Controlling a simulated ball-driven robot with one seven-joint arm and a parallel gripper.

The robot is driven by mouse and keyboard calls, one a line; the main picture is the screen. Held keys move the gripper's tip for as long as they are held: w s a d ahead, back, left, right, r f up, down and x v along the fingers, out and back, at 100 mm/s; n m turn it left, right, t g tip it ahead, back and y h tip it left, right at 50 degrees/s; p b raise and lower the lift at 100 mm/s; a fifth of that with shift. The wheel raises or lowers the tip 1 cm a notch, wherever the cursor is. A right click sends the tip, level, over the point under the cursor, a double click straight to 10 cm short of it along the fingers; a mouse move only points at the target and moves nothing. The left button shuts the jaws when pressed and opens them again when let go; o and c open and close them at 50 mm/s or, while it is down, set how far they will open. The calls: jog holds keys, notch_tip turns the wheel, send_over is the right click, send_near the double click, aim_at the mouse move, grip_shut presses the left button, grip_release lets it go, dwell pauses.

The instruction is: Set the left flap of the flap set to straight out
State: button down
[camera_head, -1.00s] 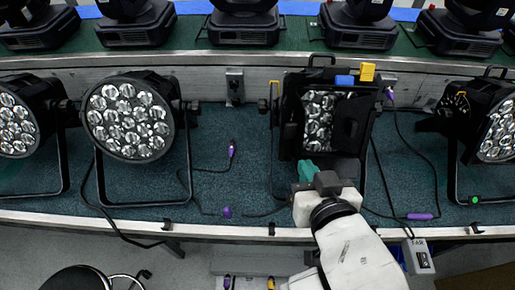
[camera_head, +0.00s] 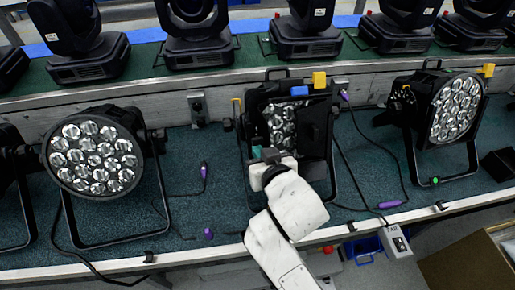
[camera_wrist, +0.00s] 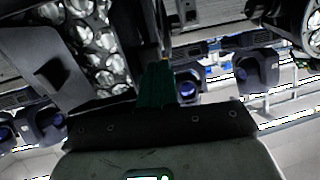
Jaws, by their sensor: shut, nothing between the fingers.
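The flap set (camera_head: 318,132) is a dark frame with flaps on the middle par can, around its cluster of clear lenses (camera_head: 282,124). A dark flap edge runs along the left of the lenses, with a small orange tab (camera_head: 237,105) beside it; the flap's exact angle is hard to tell. My gripper (camera_head: 256,152) has teal fingertips, at the lower left of the lenses and close to the left flap. Contact cannot be told. In the wrist view the fingers (camera_wrist: 157,85) are shut and empty, beside the lenses (camera_wrist: 97,42) and a dark flap (camera_wrist: 45,68).
Par cans stand left (camera_head: 97,157) and right (camera_head: 455,108) on the teal bench top (camera_head: 180,215). Moving heads (camera_head: 305,32) line the raised shelf behind. Cables with purple plugs (camera_head: 390,204) lie on the bench. A power box (camera_head: 395,240) hangs at its front edge.

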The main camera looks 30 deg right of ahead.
jog(key=shift+x, duration=0.85)
jog(key=shift+w+a+f, duration=0.2)
jog(key=shift+w+a, duration=0.2)
jog(key=shift+w, duration=0.25)
jog(key=shift+d, duration=0.2)
